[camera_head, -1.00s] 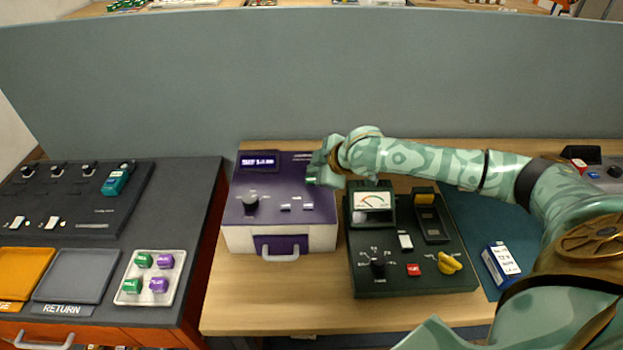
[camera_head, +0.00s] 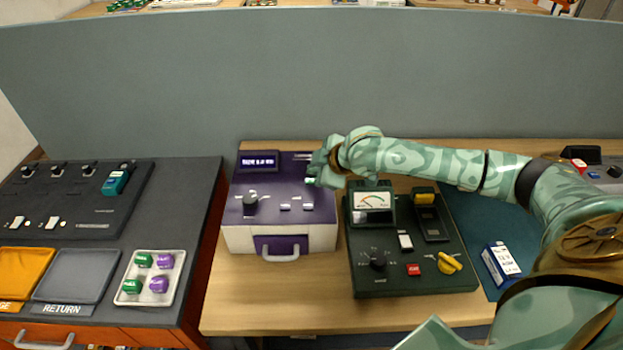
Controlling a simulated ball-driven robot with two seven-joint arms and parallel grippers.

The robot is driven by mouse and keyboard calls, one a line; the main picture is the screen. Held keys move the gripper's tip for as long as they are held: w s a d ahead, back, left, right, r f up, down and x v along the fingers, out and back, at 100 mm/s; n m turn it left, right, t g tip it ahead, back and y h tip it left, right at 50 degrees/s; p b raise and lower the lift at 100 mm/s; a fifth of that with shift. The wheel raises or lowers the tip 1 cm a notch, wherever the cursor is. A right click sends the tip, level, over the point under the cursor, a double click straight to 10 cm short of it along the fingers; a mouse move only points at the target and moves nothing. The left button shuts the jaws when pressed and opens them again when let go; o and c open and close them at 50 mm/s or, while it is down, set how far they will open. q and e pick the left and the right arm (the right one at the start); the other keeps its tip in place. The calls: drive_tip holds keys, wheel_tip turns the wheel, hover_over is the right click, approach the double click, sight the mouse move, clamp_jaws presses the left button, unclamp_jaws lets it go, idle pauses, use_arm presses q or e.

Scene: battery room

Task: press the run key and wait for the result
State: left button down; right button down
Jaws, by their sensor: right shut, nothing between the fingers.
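A purple and white instrument box (camera_head: 272,222) stands on the wooden bench. Its top carries a lit display (camera_head: 258,162) whose small text I cannot read, a dark knob (camera_head: 250,200) and small light keys (camera_head: 297,205). A drawer with a white handle (camera_head: 281,254) is at its front. Which key is the run key I cannot tell. My right gripper (camera_head: 314,176) is shut and empty at the right back part of the box's top. It hides that part of the box, and I cannot tell whether it touches. My left gripper is not in view.
A dark green meter unit (camera_head: 362,279) with a dial, red button and yellow knob stands close on the right. A blue and white box (camera_head: 500,262) is beyond it. On the left bench are a tray (camera_head: 177,290) with several cubes and a grey return tray (camera_head: 75,274).

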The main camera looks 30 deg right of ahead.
drive_tip(key=shift+f, duration=0.15)
drive_tip(key=shift+f+p, duration=0.15)
drive_tip(key=shift+p, duration=0.15)
drive_tip(key=shift+f, duration=0.1)
drive_tip(key=shift+f, duration=0.4)
idle(0.7)
drive_tip(key=shift+r, duration=0.1)
drive_tip(key=shift+r+p, duration=0.7)
drive_tip(key=shift+p, duration=0.5)
